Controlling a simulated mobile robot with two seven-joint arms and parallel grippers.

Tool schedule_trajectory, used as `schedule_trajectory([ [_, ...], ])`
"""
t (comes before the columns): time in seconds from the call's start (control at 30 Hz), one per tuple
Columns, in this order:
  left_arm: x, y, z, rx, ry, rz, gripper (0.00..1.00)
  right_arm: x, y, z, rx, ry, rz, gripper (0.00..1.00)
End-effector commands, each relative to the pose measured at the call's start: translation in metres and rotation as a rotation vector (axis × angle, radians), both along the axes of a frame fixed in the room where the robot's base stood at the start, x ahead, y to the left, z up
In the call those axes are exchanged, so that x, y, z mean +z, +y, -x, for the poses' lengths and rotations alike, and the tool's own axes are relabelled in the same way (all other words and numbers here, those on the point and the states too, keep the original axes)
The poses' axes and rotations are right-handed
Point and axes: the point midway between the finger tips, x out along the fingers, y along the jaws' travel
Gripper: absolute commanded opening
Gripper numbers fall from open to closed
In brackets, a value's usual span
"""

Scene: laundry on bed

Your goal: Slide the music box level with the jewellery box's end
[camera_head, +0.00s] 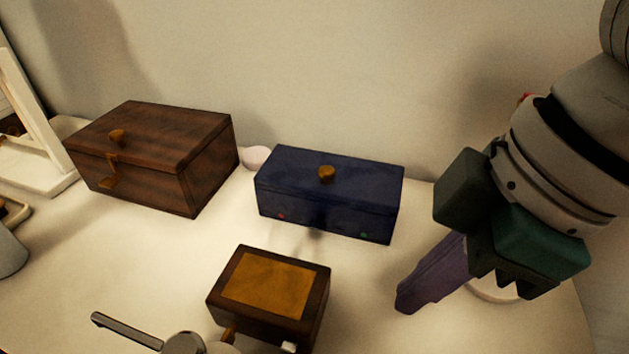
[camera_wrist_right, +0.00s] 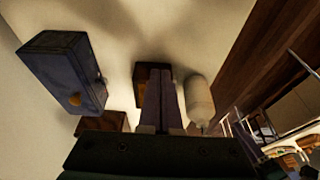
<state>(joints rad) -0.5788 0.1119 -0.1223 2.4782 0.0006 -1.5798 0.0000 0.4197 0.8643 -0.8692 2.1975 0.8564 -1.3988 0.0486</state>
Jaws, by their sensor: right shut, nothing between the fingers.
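The small dark brown box with an orange-gold top panel (camera_head: 266,284), which looks like the music box, stands at the front middle of the white top. Behind it and slightly right is a long navy box with a brass knob (camera_head: 340,195), which I take for the jewellery box; it also shows in the right wrist view (camera_wrist_right: 60,68). My right gripper (camera_head: 407,301) is shut and empty, its purple fingers angled down-left, to the right of the small box and apart from it. In the wrist view its fingers (camera_wrist_right: 160,85) partly hide a brown box. My left gripper is not in view.
A large brown wooden chest (camera_head: 150,155) stands at the back left, by a white frame (camera_head: 40,150). A pale round thing (camera_head: 256,157) sits between chest and navy box. A metal object with a handle (camera_head: 125,331) lies at the front. Bare surface separates the small box and my gripper.

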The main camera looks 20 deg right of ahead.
Motion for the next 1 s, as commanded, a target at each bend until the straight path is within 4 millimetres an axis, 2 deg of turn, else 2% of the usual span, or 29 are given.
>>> schedule_trajectory([
  [0.03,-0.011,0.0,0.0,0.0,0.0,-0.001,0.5,-0.011,-0.003,0.0,0.0,0.004,0.006,0.0],
  [0.27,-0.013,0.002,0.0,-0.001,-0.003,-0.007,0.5,-0.024,-0.001,-0.002,-0.001,0.012,0.008,0.0],
  [0.7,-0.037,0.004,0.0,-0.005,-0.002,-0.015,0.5,-0.111,0.02,-0.017,-0.001,0.011,0.01,0.0],
  [0.8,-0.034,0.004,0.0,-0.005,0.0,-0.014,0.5,-0.105,0.036,-0.028,0.001,0.005,0.006,0.0],
  [1.0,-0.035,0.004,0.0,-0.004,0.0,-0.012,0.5,-0.106,0.049,-0.037,-0.001,0.008,0.01,0.0],
])
